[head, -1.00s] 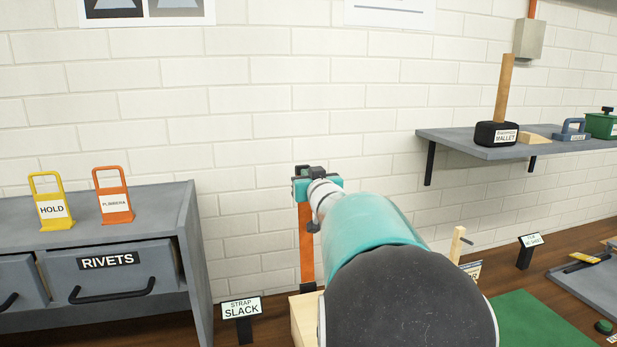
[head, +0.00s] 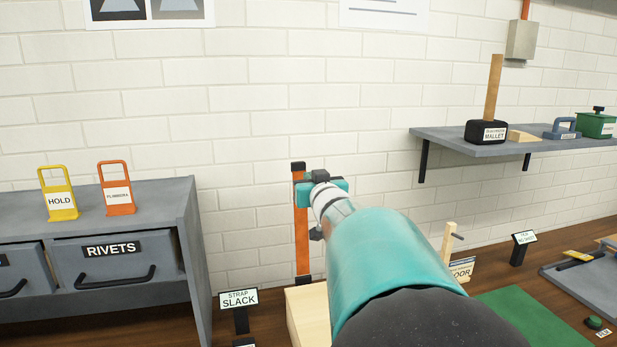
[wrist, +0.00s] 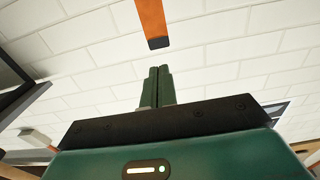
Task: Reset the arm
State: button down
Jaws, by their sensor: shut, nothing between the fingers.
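My arm reaches forward in the head view, with its teal end (head: 322,186) near the white brick wall. The fingers themselves are hidden there. In the wrist view my gripper (wrist: 158,72) shows two green fingers pressed together with nothing between them. An orange strap (head: 302,232) with black ends stands upright by the wall, just left of and behind my arm's end. In the wrist view the strap (wrist: 152,20) ends in a black tip a little beyond the fingertips, apart from them.
A grey cabinet (head: 190,255) with a RIVETS drawer stands left, bearing a yellow HOLD tag (head: 59,198) and an orange tag (head: 117,192). A STRAP SLACK sign (head: 239,299) and wooden block (head: 305,315) are below. A wall shelf (head: 470,146) holding a mallet (head: 487,132) is right.

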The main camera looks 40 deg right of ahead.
jog(key=v, duration=0.5)
jog(key=shift+s+r, duration=0.1)
jog(key=shift+r, duration=0.3)
jog(key=s+a+f+g+y, duration=0.1)
jog(key=a+f+g, duration=0.15)
jog(key=a, duration=0.45)
jog(key=s+a+f+n+g+y, duration=0.1)
jog(key=a+f+y, duration=0.1)
jog(key=a+f, duration=0.3)
jog(key=s+a+f+g+y, duration=0.1)
jog(key=s+a+f+g, duration=0.1)
jog(key=a, duration=0.6)
jog(key=s+a+f+n+g+y, duration=0.2)
jog(key=s+a+f, duration=0.2)
jog(key=s+a, duration=0.2)
jog(key=s+a+f+n+g+y, duration=0.2)
jog(key=s+a+f, duration=0.3)
jog(key=a, duration=0.4)
jog(key=shift+s+a+f+n+g+y, duration=0.3)
jog(key=shift+s+f+n+g+y, duration=0.05)
jog(key=shift+s+n+y, duration=0.05)
jog(key=shift+d, duration=0.2)
